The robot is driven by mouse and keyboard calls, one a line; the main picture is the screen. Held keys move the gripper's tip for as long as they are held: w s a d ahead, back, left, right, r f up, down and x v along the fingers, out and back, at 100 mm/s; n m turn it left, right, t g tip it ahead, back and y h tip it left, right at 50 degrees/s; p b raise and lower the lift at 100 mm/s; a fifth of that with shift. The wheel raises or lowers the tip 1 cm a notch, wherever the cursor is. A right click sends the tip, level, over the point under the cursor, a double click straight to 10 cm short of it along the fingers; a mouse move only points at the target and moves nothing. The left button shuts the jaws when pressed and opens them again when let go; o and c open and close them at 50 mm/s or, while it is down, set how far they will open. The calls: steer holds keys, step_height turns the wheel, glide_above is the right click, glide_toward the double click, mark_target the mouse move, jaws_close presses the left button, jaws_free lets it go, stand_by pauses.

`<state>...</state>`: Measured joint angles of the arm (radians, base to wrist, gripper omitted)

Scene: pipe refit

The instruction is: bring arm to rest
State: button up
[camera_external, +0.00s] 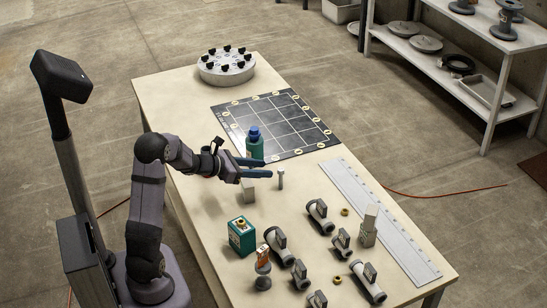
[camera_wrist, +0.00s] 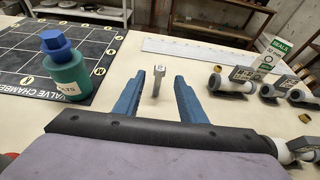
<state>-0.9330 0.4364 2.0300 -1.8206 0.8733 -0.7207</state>
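My gripper (camera_external: 263,168) is held out over the middle of the pale workbench (camera_external: 188,105), above its surface. Its two blue fingers are spread apart with nothing seen held between them. In the wrist view my gripper (camera_wrist: 157,82) also shows open, and a small grey upright pin (camera_wrist: 158,84) appears in the gap, standing on the bench beyond the fingers. That pin also shows in the external view (camera_external: 280,178), just right of the fingertips. A teal bottle with a blue cap (camera_external: 255,145) stands close beside the fingers, on their far side. A small grey block (camera_external: 249,190) sits below them.
A black grid mat (camera_external: 272,120) and a round grey holder (camera_external: 225,69) lie farther back. Several pipe valves (camera_external: 319,216), a teal box (camera_external: 241,238) and a white seals box (camera_external: 369,224) crowd the near end. A long white ruler (camera_external: 378,221) lies along the right edge.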

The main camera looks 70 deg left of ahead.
steer(key=s+d+r+m+g+h+p, duration=0.25)
steer(key=d+m+p, duration=0.2)
steer(key=d, duration=0.35)
steer(key=s+d+r+m+g+h+p, duration=0.1)
steer(key=d+r+m+g+p, duration=0.15)
steer(key=d+m+p, duration=0.4)
steer(key=s+d+r+m+g+h+p, duration=0.2)
steer(key=d+r+m, duration=0.15)
steer(key=d, duration=0.65)
steer(key=s+d+r+m+g+y+p, duration=0.3)
steer(key=s+r+m+p, duration=0.2)
steer(key=s+m+p, duration=0.5)
steer(key=s+d+r+m+g+y+p, duration=0.35)
steer(key=s+r+m+p, duration=0.35)
steer(key=m, duration=0.4)
step_height(320, 180, down, 7)
steer(key=a+h+b, duration=0.1)
steer(key=b, duration=0.5)
steer(key=shift+s, duration=0.45)
steer(key=shift+r+m, duration=0.1)
steer(key=shift+m, duration=0.15)
